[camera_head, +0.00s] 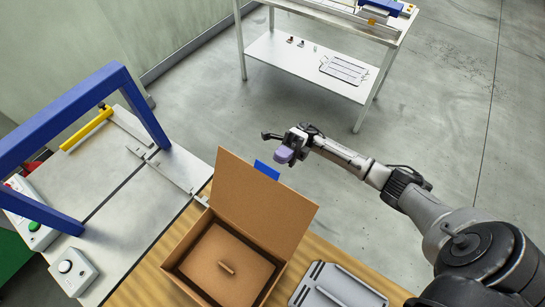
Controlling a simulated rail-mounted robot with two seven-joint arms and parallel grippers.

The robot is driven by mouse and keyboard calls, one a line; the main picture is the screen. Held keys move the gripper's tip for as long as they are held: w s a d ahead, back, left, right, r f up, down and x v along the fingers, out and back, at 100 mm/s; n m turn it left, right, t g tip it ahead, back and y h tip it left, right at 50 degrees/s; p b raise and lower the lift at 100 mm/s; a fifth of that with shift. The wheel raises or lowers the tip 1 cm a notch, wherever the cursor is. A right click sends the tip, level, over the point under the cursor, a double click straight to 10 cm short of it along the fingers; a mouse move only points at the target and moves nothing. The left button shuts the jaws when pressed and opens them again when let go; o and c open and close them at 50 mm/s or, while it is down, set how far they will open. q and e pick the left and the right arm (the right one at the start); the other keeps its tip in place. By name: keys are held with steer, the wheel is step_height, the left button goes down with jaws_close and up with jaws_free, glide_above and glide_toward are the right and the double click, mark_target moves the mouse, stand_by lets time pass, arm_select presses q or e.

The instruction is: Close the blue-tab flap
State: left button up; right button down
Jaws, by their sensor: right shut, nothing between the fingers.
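An open cardboard box (172,277) stands on a wooden-topped table at the lower middle. Its large flap (258,203) stands raised at the box's far side, with a blue tab (266,170) at its upper edge. Inside the box is a flat brown panel (208,262) with a small peg-like handle. My right gripper (284,155) is shut and empty. In the picture it is just above and right of the blue tab; whether they touch I cannot tell. My left gripper is not in view.
A blue gantry frame (150,108) and a grey work surface (110,215) with button boxes are at the left. A grey tray (335,290) lies right of the box. A white shelf table (285,60) stands at the back, with open floor between.

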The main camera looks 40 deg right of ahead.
mark_target(268, 167)
steer(key=shift+p+x, duration=0.8)
steer(key=shift+x, duration=1.7)
